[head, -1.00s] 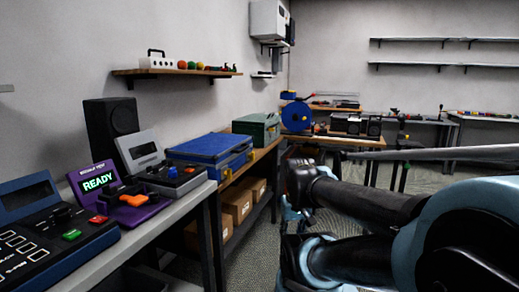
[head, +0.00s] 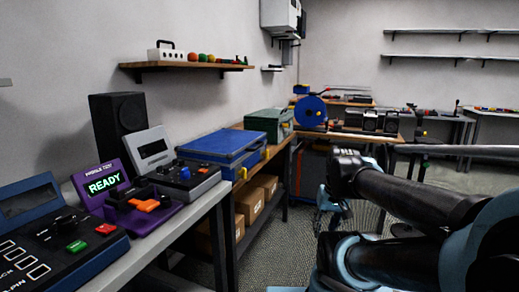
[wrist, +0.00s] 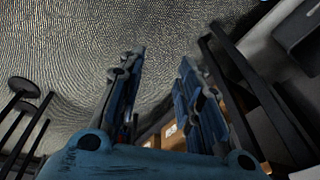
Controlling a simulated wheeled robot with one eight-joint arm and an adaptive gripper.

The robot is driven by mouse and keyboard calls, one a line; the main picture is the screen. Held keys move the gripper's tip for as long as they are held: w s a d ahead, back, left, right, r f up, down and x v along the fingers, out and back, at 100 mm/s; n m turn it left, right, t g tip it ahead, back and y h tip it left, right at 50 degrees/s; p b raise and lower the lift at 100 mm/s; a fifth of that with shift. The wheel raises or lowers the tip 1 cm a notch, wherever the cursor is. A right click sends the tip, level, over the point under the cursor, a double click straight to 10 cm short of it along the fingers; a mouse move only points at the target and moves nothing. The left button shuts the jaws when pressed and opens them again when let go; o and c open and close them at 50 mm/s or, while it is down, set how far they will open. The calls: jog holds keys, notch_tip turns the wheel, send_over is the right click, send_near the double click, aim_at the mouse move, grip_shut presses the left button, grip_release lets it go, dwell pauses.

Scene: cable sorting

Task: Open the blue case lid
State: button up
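The blue case (head: 222,146) sits on the wooden bench along the left wall, with its lid down. Yellow latches (head: 243,173) show on its front side. In the head view my gripper (head: 332,207) is partly hidden by my arm, hanging low to the right of the case and well apart from it. In the wrist view my gripper (wrist: 160,75) has its two blue fingers spread with nothing between them, over the grey carpet. The case cannot be made out in the wrist view.
A green case (head: 268,122) stands just behind the blue case. A grey console (head: 184,176) and a purple READY device (head: 140,205) are nearer on the left table. Cardboard boxes (head: 249,204) fill the shelf below. Carpeted floor (head: 270,242) is clear between the bench and my arm.

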jog(key=w+a+r+m+y, duration=0.1)
jog(key=w+a+r+y, duration=0.2)
jog(key=w+a+r, duration=0.3)
jog(key=m+t+y, duration=0.3)
jog(key=y, duration=0.8)
send_near(259, 146)
jog(key=x, duration=0.3)
jog(key=w+x, duration=0.1)
jog(key=x, duration=0.7)
jog(key=shift+w+d+f, duration=0.2)
jog(key=shift+d+f, duration=0.05)
jog(key=shift+d, duration=0.1)
grip_shut()
